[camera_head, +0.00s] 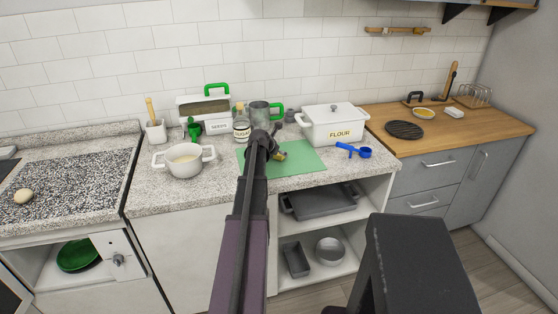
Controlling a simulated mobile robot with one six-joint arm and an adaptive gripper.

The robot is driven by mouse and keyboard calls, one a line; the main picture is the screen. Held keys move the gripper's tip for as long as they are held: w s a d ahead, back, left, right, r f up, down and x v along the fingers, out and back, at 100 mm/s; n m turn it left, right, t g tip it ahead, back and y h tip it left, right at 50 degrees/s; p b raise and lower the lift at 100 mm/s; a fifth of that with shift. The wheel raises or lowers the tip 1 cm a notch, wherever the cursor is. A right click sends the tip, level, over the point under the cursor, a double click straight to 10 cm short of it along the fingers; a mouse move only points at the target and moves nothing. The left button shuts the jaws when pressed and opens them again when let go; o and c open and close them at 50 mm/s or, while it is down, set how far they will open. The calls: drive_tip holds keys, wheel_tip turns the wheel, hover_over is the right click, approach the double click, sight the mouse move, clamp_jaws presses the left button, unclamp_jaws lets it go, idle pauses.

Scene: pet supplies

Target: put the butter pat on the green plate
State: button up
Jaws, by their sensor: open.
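My gripper (277,150) is at the end of my dark arm, over the green mat (305,160) on the speckled counter; it is small and partly hidden by the arm. A small yellowish patch (282,156) shows beside it on the mat; I cannot tell whether this is the butter pat or whether they touch. A small white block (454,112) and a yellow-filled dish (424,113) stand on the wooden counter at the right; I cannot tell if either is the butter. A green plate (77,256) lies in the open cabinet at the lower left.
A white pot (170,165), sugar bottle (242,130), metal jug (259,113) and flour tin (345,130) surround the mat. A blue scoop (364,152) lies at its right. An egg (23,196) sits at far left. Grey pans (320,204) fill shelves below.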

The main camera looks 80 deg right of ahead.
drive_tip(key=shift+s+d+f+b, duration=0.2)
drive_tip(key=shift+d+f+b, duration=0.1)
drive_tip(key=shift+d+f, duration=0.2)
drive_tip(key=c, duration=1)
drive_tip(key=shift+o, duration=0.2)
drive_tip(key=shift+r, duration=0.15)
wheel_tip(320, 180, up, 4)
drive_tip(key=p, duration=0.4)
drive_tip(key=a, duration=0.5)
drive_tip(key=s+a, duration=0.1)
drive_tip(key=a, duration=0.4)
drive_tip(key=a+p, duration=0.1)
drive_tip(key=a, duration=0.5)
drive_tip(key=shift+s+r, duration=0.35)
